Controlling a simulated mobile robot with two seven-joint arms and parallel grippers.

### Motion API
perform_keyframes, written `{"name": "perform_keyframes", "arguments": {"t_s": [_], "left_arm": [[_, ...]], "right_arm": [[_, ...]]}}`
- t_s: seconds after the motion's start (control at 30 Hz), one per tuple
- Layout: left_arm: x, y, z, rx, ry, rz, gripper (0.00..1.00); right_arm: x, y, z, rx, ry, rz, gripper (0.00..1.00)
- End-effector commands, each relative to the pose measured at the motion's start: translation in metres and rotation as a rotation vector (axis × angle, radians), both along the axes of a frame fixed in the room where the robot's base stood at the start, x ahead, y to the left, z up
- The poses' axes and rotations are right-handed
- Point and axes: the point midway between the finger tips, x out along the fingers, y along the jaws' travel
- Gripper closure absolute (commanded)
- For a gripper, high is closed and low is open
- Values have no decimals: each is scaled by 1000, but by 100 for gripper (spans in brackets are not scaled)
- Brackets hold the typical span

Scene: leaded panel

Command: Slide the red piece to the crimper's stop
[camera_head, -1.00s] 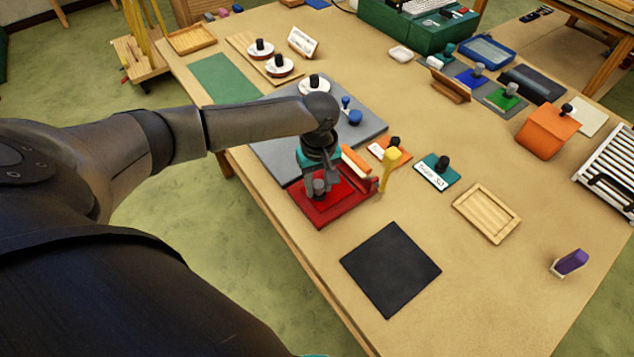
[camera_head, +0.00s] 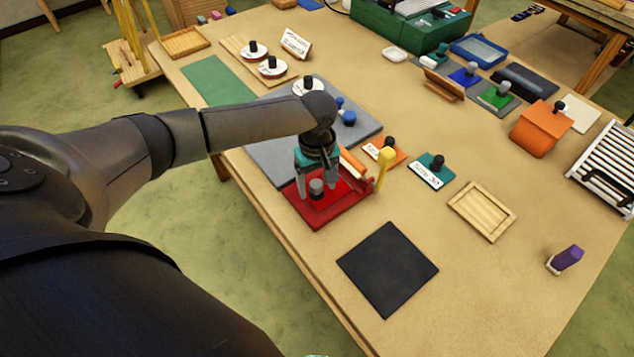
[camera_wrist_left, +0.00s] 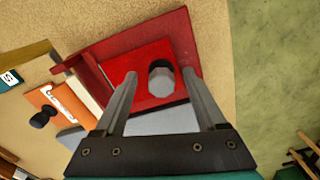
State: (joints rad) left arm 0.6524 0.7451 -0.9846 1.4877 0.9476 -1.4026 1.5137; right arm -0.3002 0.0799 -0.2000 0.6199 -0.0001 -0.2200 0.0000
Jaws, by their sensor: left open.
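The red crimper base (camera_head: 322,217) stands at the table's near left edge, with a yellow-knobbed lever (camera_head: 383,165) on its right. On it lies the flat, brighter red piece (camera_wrist_left: 125,60) with a grey knob (camera_wrist_left: 161,80), which also shows in the head view (camera_head: 316,187). My left gripper (camera_head: 317,186) points down over the piece. It is open, with one finger on each side of the knob; whether they touch it I cannot tell. In the wrist view a raised red bar (camera_wrist_left: 92,76) runs along the base's left side, apart from the piece's knob.
A grey board (camera_head: 265,150) lies behind the crimper. Orange (camera_head: 388,154) and teal (camera_head: 432,171) knobbed blocks stand to its right. A black mat (camera_head: 388,268) lies in front, and a wooden tray (camera_head: 482,211) farther right. The tabletop between mat and tray is clear.

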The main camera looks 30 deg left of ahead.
Motion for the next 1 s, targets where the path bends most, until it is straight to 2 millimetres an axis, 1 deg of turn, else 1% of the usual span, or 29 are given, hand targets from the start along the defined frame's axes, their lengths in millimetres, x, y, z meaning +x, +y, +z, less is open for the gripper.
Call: {"name": "perform_keyframes", "arguments": {"t_s": [0.17,0.27,0.37,0.7,0.8,0.9,1.0], "left_arm": [[-1,0,2,1,1,0,27],[0,0,11,0,0,0,27],[0,0,29,0,-2,-1,27],[0,0,110,0,-5,-1,27],[-1,0,128,0,-3,0,27],[-1,0,141,-1,-3,0,27],[-1,0,149,1,-1,0,27]], "right_arm": [[0,0,0,0,0,0,50],[0,0,2,0,0,0,50],[0,0,6,0,0,0,50],[0,0,15,1,0,0,50],[0,0,16,0,0,0,50],[0,0,17,1,0,0,50],[0,0,18,1,0,0,50]]}}
